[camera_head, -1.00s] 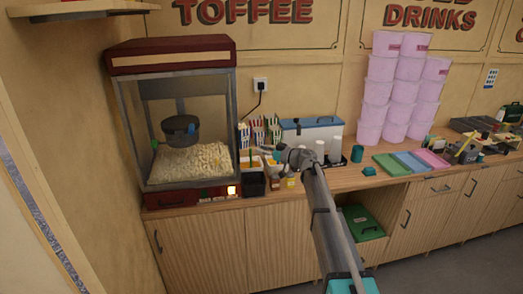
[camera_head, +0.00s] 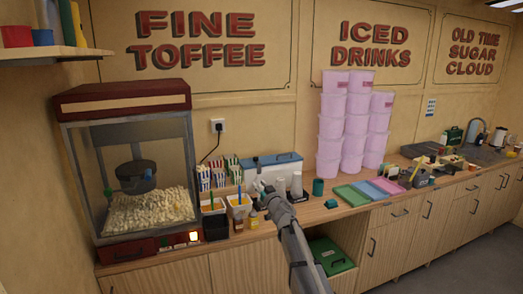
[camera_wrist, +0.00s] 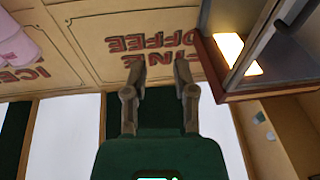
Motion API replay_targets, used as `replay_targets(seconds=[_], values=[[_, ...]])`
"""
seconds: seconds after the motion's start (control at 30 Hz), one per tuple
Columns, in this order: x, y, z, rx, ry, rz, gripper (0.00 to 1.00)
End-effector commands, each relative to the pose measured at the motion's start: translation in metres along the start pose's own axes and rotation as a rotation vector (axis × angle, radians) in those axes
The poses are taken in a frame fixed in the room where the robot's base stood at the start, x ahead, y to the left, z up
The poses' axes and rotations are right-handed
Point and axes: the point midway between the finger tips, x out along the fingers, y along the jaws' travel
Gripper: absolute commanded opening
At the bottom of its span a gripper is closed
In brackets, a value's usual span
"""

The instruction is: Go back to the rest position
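My gripper (camera_wrist: 160,92) shows in the wrist view with its two fingers well apart and nothing between them. The wrist view is upside down, with the wall lettering beyond the fingers. In the head view my arm rises from the bottom edge and ends in front of the counter (camera_head: 330,209).
A popcorn machine (camera_head: 122,97) stands at the left of the counter. Its lit top also shows in the wrist view (camera_wrist: 240,55). Pink tubs (camera_head: 330,130) stand stacked behind coloured trays (camera_head: 352,194). Striped boxes, cups and a blue-lidded box (camera_head: 270,168) crowd the middle. A shelf (camera_head: 50,52) juts out upper left.

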Motion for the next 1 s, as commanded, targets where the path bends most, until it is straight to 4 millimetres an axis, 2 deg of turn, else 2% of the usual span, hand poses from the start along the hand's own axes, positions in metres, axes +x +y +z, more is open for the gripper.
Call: replay_targets(seconds=[0.03,0.2,0.37,0.5,0.77,1.0], values=[[-0.014,0.011,0.003,-0.002,-0.014,0.064,0.35],[-0.05,0.048,0.016,-0.005,-0.092,0.269,0.35],[-0.092,0.076,0.035,0.002,-0.205,0.44,0.35],[-0.133,0.094,0.056,0.017,-0.332,0.565,0.35],[-0.217,0.104,0.099,0.066,-0.624,0.721,0.35],[-0.299,0.086,0.138,0.134,-0.938,0.761,0.35]])
